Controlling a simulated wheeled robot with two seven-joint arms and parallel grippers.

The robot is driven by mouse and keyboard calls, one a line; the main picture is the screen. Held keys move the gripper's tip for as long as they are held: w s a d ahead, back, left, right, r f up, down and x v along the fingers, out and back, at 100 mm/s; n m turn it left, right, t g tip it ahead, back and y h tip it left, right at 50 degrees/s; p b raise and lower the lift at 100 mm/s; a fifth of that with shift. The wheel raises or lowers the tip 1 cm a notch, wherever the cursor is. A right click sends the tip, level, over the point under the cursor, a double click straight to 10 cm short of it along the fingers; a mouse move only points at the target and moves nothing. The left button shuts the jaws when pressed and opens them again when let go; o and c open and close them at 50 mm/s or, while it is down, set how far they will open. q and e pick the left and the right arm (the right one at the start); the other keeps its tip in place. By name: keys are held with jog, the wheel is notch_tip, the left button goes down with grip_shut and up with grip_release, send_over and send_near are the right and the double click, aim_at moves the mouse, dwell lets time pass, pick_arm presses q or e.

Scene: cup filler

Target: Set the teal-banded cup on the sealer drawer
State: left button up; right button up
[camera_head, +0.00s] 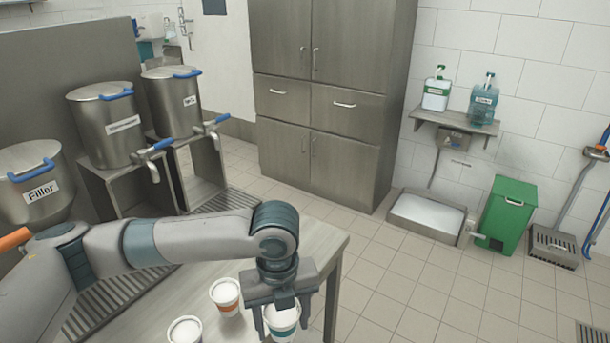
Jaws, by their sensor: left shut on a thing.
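The teal-banded cup (281,322) is white with a teal band and sits at the bottom of the head view. My left gripper (281,300) points down with its fingers on either side of this cup, shut on it. The cup's lower end is cut off by the picture's edge, so I cannot tell whether it touches the table. My right gripper is not in view. No sealer drawer can be made out in this view.
An orange-banded cup (226,296) and another white cup (186,331) stand left of the gripper on the steel table (318,243). Steel urns with taps (105,125) and a filler vessel (36,183) stand at left. Open tiled floor (400,290) lies right of the table.

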pick_arm(q)
jog(key=shift+w+a+n, duration=0.1)
jog(key=shift+a+n, duration=0.2)
jog(key=shift+n, duration=0.3)
jog(key=shift+a+n, duration=0.2)
jog(key=shift+n, duration=0.1)
jog(key=n, duration=0.1)
jog(key=a+n, duration=0.1)
jog(key=n, duration=0.1)
jog(key=shift+s+a+r, duration=0.15)
jog(key=shift+s+a, duration=0.1)
jog(key=shift+a, duration=0.1)
jog(key=s+a+r+n, duration=0.1)
jog(key=a+n, duration=0.5)
jog(key=n, duration=0.8)
jog(key=s+a+r+n+b, duration=0.1)
jog(key=s+a+n, duration=0.1)
jog(key=a+n, duration=0.5)
jog(key=n, duration=0.6)
jog(key=shift+s+a+n, duration=0.15)
jog(key=shift+n, duration=0.25)
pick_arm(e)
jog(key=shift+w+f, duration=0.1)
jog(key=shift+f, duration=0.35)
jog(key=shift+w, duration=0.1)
